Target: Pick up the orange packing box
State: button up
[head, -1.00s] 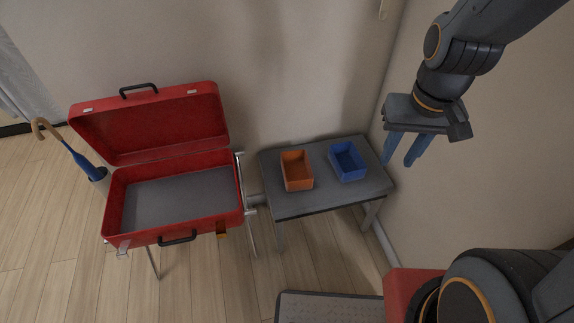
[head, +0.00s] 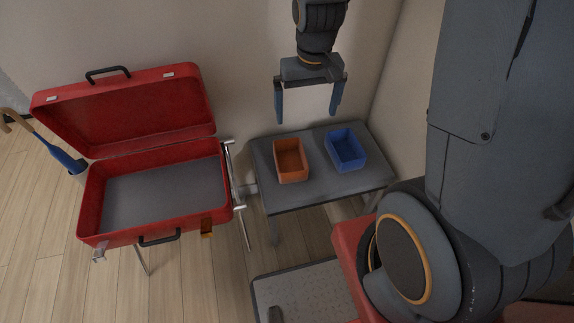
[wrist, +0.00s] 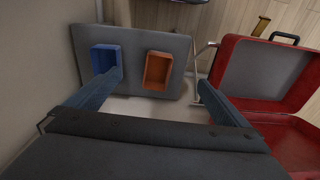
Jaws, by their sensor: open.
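The orange packing box (head: 291,161) is an open-topped box on the left part of a small grey table. It also shows in the wrist view (wrist: 157,72), between my two fingers in the picture and farther off. My gripper (head: 306,119) is open and empty. In the head view it hangs with its fingers pointing down, above and behind the boxes near the wall. In the wrist view my gripper (wrist: 165,88) has its fingers wide apart, touching nothing that I can see.
A blue box (head: 345,151) stands right of the orange one on the grey table (head: 330,192). An open red suitcase (head: 90,207) rests on a stand to the left. Walls rise behind and right of the table.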

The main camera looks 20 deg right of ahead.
jog(key=w+f+b, duration=0.2)
jog(key=w+f, duration=0.2)
jog(key=f, duration=0.3)
jog(key=w+f+b, duration=0.3)
jog(key=w+f, duration=0.2)
jog(key=f, duration=0.3)
jog(key=g+b, duration=0.1)
jog(key=b, duration=0.4)
send_over(290, 165)
notch_tip(290, 165, down, 16)
jog(key=shift+f+p, duration=0.65)
jog(key=shift+f, duration=3.15)
jog(key=c, duration=0.9)
jog(key=shift+r, duration=0.1)
